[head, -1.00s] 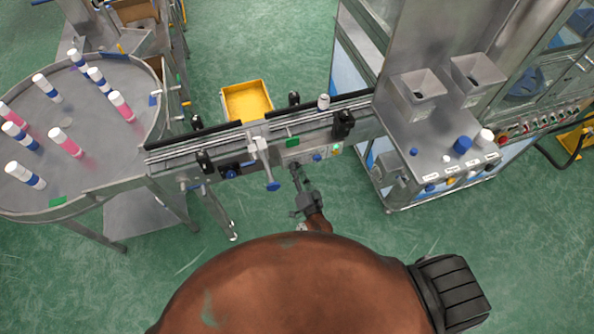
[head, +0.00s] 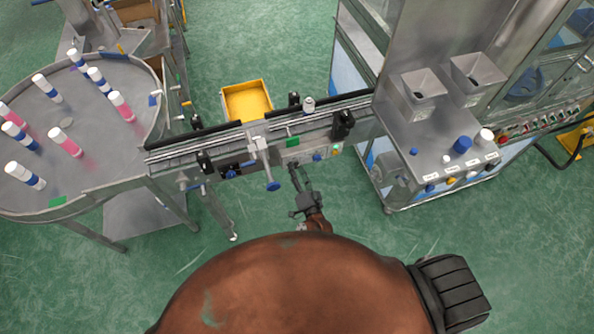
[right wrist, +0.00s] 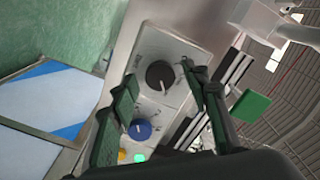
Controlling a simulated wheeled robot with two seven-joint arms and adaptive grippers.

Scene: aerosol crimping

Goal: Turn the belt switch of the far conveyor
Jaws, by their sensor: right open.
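The conveyor (head: 195,147) runs across the middle of the head view. On its front is a control panel with a blue knob (head: 317,157), a green light (head: 335,146) and a yellow light. The right wrist view shows a large black knob (right wrist: 160,75) and a smaller blue knob (right wrist: 140,130) on this grey panel. My right gripper (head: 297,181) is open and empty, just in front of the panel. In the right wrist view its fingers (right wrist: 160,100) lie on either side of the black knob's line; contact cannot be told. My left gripper is out of view.
A small can (head: 308,104) stands on the belt. A round table (head: 95,160) with several capped cans is at left, a yellow bin (head: 247,100) behind the belt. A machine with hoppers (head: 422,90) stands at right. Another blue-handled fixture (head: 272,185) juts out left of my gripper.

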